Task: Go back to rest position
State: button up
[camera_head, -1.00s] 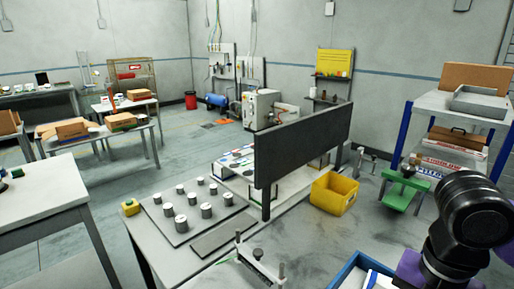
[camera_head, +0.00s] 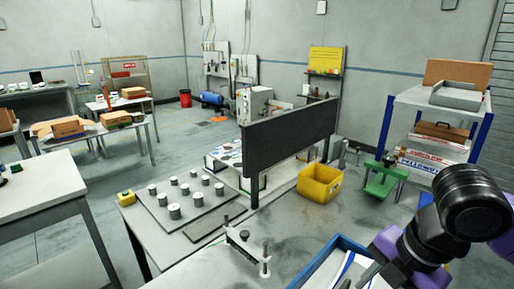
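My arm, black with purple parts, reaches in at the lower right of the head view. The end of my gripper (camera_head: 372,272) shows only in part, low in the picture over the blue tray (camera_head: 318,262). I cannot tell whether its fingers are open or shut, or whether anything is between them. White and blue sheets lie in the tray.
A grey table holds a plate with several metal cylinders (camera_head: 174,211), a dark upright panel (camera_head: 290,135), a yellow bin (camera_head: 319,182), a clamp-like fixture (camera_head: 246,246) and a green stand (camera_head: 384,178). A blue-post shelf (camera_head: 440,100) stands at right. Grey floor is open at left.

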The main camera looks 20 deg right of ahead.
jog(key=w+a+r+m+t+y, duration=0.25)
jog(key=w+a+r+t, duration=0.2)
jog(key=w+r, duration=0.3)
jog(key=w+a+r+m+t+y, duration=0.2)
jog(key=w+a+r+m+t, duration=0.1)
jog(key=w+r+t, duration=0.4)
notch_tip(320, 180, up, 12)
jog(key=w+m+t+h, duration=0.1)
jog(key=m+t, duration=0.7)
jog(key=s+d+f+m+g+h, duration=0.1)
jog(key=s+d+f+m+h, duration=0.1)
jog(key=s+f+m+h, duration=0.4)
jog(key=s+d+f+m+h, duration=0.1)
jog(key=s+f+m+h, duration=0.2)
jog(key=f+m+h, duration=0.45)
jog(key=s+a+f+n+g+y, duration=0.3)
jog(key=s+a+f+y, duration=0.1)
jog(key=s+f, duration=0.7)
jog(key=s+a+f+n+g+y+b, duration=0.1)
jog(key=s+a+f+n+g+y, duration=0.2)
jog(key=s+f, duration=0.9)
jog(key=s+a+n+y, duration=0.1)
jog(key=s+a+y, duration=0.1)
jog(key=a, duration=0.1)
